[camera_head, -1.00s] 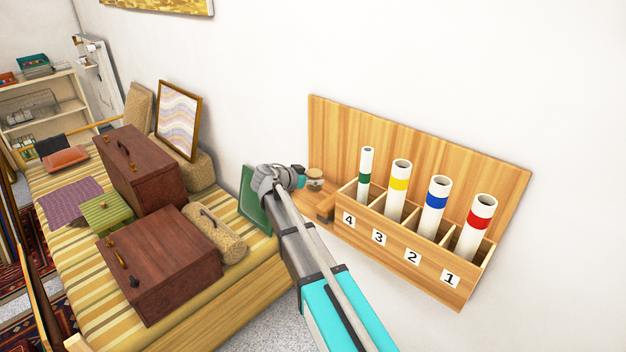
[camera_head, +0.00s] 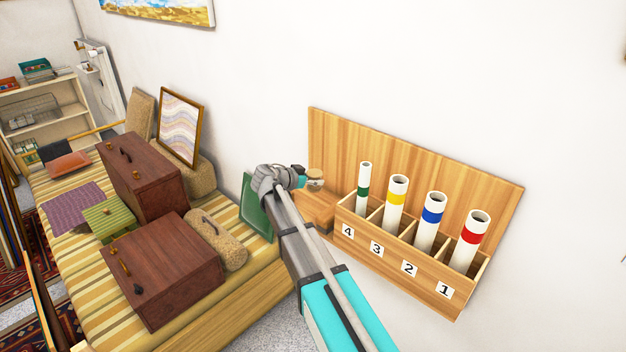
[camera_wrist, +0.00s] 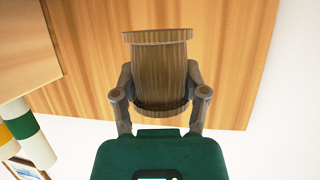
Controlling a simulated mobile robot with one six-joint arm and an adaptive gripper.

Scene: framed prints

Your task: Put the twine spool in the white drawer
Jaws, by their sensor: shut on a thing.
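The twine spool (camera_wrist: 161,70) is brown with wide flanges at both ends. In the wrist view it sits between the two grey fingers of my gripper (camera_wrist: 160,88), which is shut on it. In the head view the spool (camera_head: 315,180) shows small at the end of my arm, just above a wooden ledge (camera_head: 318,205) beside the tube rack. My gripper is mostly hidden there behind my arm. I cannot make out a white drawer in either view.
A wooden wall rack (camera_head: 400,262) with numbered bays holds several white tubes with coloured bands. A striped bench (camera_head: 180,322) on the left bears brown cases (camera_head: 160,265), a tan roll (camera_head: 218,240) and a framed print (camera_head: 180,127). A green panel (camera_head: 255,208) stands near my arm.

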